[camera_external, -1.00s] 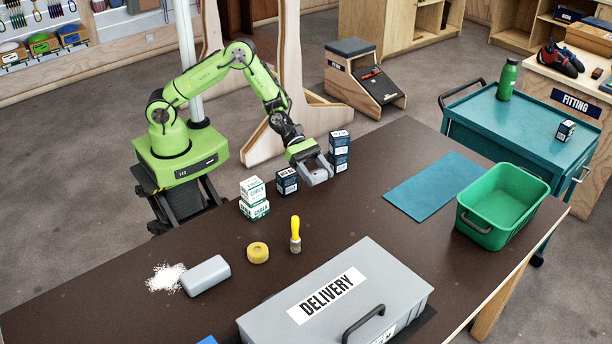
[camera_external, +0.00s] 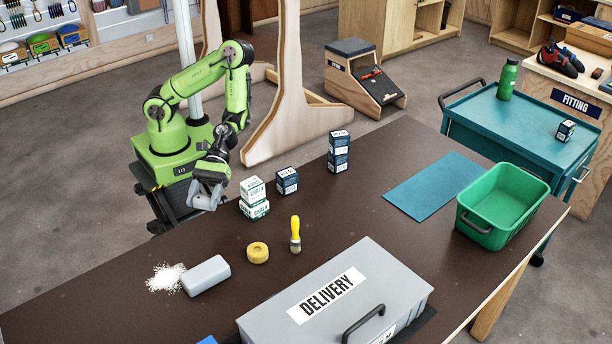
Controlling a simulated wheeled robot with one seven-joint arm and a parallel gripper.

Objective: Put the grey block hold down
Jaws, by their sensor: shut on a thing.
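My gripper (camera_external: 208,192) is at the table's left back edge, left of the white chalk boxes. It is shut on a grey block hold (camera_external: 205,201), which is small in view and partly covered by the fingers. The hold appears to be above the table edge or just beyond it; I cannot tell its exact height. Another grey rounded block (camera_external: 206,276) lies on the brown table (camera_external: 330,222), beside a patch of white powder (camera_external: 165,277).
Two stacked chalk boxes (camera_external: 254,198), a dark box (camera_external: 287,181) and a dark box stack (camera_external: 339,151) stand along the back edge. A yellow roll (camera_external: 257,252), a brush (camera_external: 295,234), a grey delivery box (camera_external: 335,300), a blue mat (camera_external: 434,186) and a green bin (camera_external: 502,206) are on the table.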

